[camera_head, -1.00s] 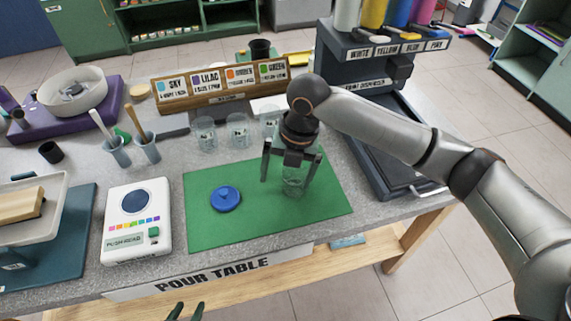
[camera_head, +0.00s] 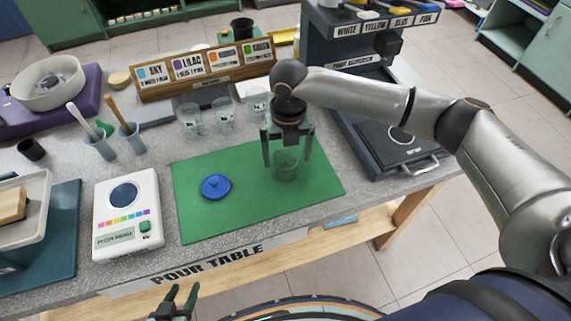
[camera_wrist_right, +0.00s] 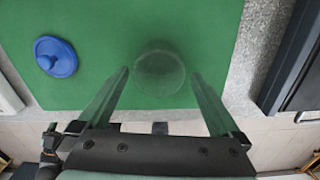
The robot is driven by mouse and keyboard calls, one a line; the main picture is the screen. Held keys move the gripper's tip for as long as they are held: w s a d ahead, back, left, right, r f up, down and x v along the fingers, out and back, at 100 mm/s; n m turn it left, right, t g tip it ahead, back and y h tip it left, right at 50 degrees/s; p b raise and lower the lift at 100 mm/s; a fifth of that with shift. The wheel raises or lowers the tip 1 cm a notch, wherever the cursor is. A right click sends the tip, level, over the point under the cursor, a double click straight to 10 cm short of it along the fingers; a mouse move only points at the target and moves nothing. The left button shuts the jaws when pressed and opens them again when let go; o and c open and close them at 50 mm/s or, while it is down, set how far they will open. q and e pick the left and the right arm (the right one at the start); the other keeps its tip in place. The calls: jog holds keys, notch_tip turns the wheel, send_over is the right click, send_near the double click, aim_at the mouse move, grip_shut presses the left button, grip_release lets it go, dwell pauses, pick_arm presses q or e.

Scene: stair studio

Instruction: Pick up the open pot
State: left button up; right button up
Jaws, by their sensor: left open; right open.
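The open pot (camera_head: 285,165) is a clear, see-through cup standing upright on the green mat (camera_head: 235,222), right of the blue lid (camera_head: 215,187). My right gripper (camera_head: 286,160) is open and points down over the pot, with a finger on each side of it in the head view. In the right wrist view the pot (camera_wrist_right: 159,74) lies between and just beyond the open fingertips (camera_wrist_right: 160,73). I cannot tell whether the fingers touch it. My left gripper (camera_head: 178,295) is open and empty at the bottom edge of the head view, in front of the table.
Several clear cups (camera_head: 224,115) stand behind the mat, before a wooden label rack (camera_head: 205,70). A white scale (camera_head: 126,222) is left of the mat. A dark paint dispenser (camera_head: 345,40) with a tray stands right. The mat's front is clear.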

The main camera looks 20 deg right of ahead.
aim_at(285, 163)
notch_tip(285, 163, down, 4)
jog(key=shift+w+a+r, duration=0.1)
jog(key=shift+r, duration=0.05)
jog(key=shift+r, duration=0.1)
grip_shut()
dwell(0.7)
